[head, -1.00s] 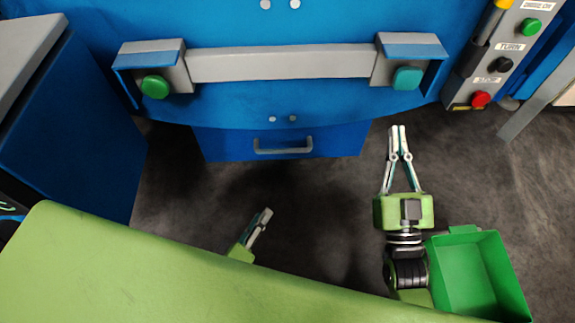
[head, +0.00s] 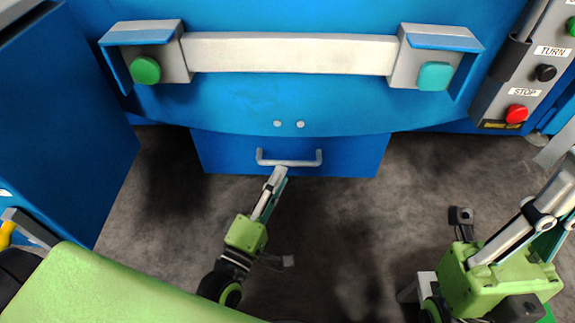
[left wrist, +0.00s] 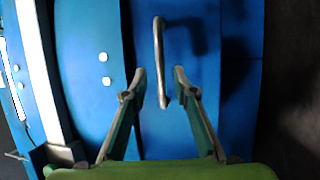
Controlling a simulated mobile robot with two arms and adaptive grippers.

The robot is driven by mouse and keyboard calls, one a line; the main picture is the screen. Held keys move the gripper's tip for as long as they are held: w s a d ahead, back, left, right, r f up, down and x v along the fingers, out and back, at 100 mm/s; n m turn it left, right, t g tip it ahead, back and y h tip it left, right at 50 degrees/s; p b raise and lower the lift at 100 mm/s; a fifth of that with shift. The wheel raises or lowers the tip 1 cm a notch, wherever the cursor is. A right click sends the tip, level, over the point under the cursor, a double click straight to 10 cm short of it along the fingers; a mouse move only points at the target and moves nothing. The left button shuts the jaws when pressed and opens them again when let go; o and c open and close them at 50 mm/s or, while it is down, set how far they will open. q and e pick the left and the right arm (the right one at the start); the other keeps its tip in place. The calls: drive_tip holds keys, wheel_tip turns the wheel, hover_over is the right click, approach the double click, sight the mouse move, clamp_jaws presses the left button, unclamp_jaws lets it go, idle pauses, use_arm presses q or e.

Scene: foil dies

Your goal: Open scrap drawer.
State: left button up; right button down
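The scrap drawer (head: 225,152) is a blue front low under the press, apparently closed, with a grey bar handle (head: 305,163). My left gripper (head: 279,171) reaches up to the handle's left part. In the left wrist view, its two fingers (left wrist: 159,72) are apart, with the handle bar (left wrist: 159,60) between them; neither finger clearly presses on it. My right gripper (head: 560,195) is at the right edge of the head view, away from the drawer. Its fingertips are cut off or overlapping there.
Above the drawer is a grey bar (head: 290,53) with a green button (head: 145,70) and a teal button (head: 434,76). A control panel with a red stop button (head: 517,113) stands at right. A blue cabinet (head: 60,120) stands at left. The dark floor (head: 340,240) before the drawer is clear.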

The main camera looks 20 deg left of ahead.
sight(287, 162)
use_arm(q)
drive_tip(key=shift+b+x, duration=0.45)
drive_tip(key=shift+x, duration=2.2)
clamp_jaws()
